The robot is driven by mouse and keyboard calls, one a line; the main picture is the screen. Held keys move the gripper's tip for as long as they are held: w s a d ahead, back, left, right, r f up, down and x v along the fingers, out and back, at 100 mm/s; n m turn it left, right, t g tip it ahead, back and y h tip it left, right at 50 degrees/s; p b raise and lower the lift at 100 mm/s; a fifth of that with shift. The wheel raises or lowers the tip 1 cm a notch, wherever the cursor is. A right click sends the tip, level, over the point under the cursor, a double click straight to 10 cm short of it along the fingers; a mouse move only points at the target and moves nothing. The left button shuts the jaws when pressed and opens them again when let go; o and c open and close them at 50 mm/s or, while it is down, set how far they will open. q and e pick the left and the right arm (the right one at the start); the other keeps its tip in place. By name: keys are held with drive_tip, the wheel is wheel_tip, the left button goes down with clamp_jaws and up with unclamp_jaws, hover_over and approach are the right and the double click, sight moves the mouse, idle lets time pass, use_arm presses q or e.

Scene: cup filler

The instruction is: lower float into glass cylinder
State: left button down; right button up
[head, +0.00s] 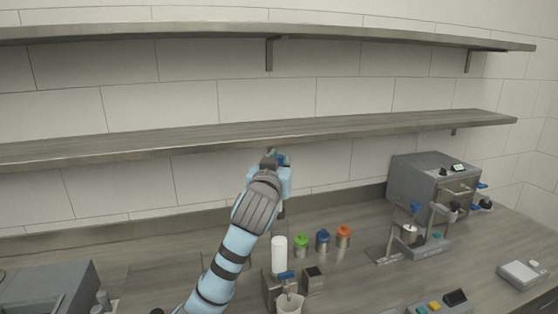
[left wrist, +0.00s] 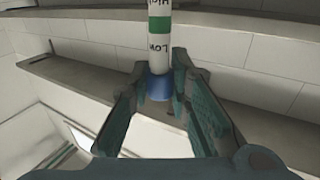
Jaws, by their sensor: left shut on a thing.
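My left gripper (head: 270,160) is raised above the counter, just in front of the lower shelf's edge. In the left wrist view its two fingers (left wrist: 172,100) are closed around the blue part (left wrist: 159,88) of the float. In the head view the float is mostly hidden by the gripper. A pale upright cylinder (head: 279,255) stands on the counter below the gripper; I cannot tell whether it is the glass cylinder. My right gripper is not in view.
Jars with green (head: 301,241), blue (head: 322,237) and orange (head: 343,233) lids stand right of the pale cylinder. A light cup (head: 289,304) is in front. A grey machine (head: 432,183) stands at the back right. The lower shelf (head: 150,139) runs close behind the gripper.

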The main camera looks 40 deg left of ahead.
sight(279, 211)
use_arm(q)
drive_tip(key=shift+f+b, duration=3.75)
drive_tip(key=shift+f, duration=2.15)
